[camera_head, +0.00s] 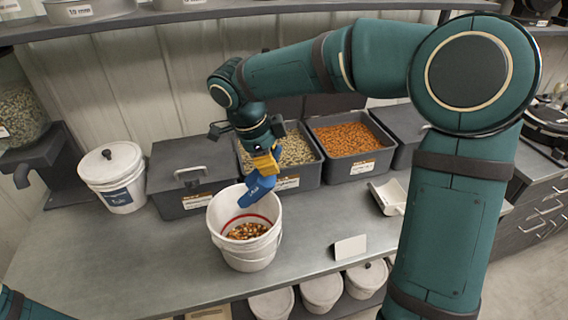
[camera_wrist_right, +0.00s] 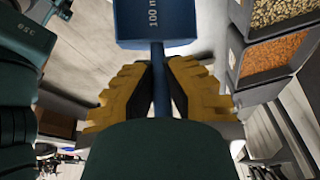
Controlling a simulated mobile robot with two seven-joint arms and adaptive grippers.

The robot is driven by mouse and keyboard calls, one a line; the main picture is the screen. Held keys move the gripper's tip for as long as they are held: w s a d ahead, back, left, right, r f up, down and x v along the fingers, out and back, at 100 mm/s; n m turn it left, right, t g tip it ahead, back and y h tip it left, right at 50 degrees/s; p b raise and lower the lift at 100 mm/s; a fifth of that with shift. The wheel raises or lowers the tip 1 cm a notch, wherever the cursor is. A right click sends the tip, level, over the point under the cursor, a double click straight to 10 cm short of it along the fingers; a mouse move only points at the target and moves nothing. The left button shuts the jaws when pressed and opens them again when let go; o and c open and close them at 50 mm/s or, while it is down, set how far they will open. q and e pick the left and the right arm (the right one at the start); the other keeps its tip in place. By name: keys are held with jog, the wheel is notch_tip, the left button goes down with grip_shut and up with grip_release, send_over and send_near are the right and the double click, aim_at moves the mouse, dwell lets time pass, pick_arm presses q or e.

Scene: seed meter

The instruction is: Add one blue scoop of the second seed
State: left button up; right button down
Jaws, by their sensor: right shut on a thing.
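My right gripper (camera_head: 266,160) is shut on the handle of the blue scoop (camera_head: 259,187). The scoop hangs tilted over the mouth of the white bucket (camera_head: 229,215). In the right wrist view, the yellow-padded fingers (camera_wrist_right: 163,88) close on the scoop's handle, and the blue scoop (camera_wrist_right: 156,20) shows part of a label. The bucket has a red line inside and holds mixed orange and dark seed (camera_head: 246,231). Behind it, an open grey bin holds pale seed (camera_head: 292,150) and another holds orange seed (camera_head: 345,139). The scoop's inside is hidden. My left gripper is out of view.
A lidded white pail (camera_head: 112,175) and a closed grey bin (camera_head: 184,170) stand to the left. A white scoop (camera_head: 388,197) and a blank card (camera_head: 350,247) lie to the right. The counter (camera_head: 120,255) is clear at front left.

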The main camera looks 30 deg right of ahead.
pick_arm(q)
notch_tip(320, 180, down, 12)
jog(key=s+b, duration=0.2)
jog(key=b, duration=0.9)
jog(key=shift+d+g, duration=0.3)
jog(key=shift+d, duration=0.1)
pick_arm(e)
jog(key=s+d+f+t+y, duration=0.3)
jog(key=d+t+y, duration=0.3)
jog(key=y, duration=0.2)
jog(key=shift+s+d+m, duration=0.3)
jog(key=shift+s, duration=0.6)
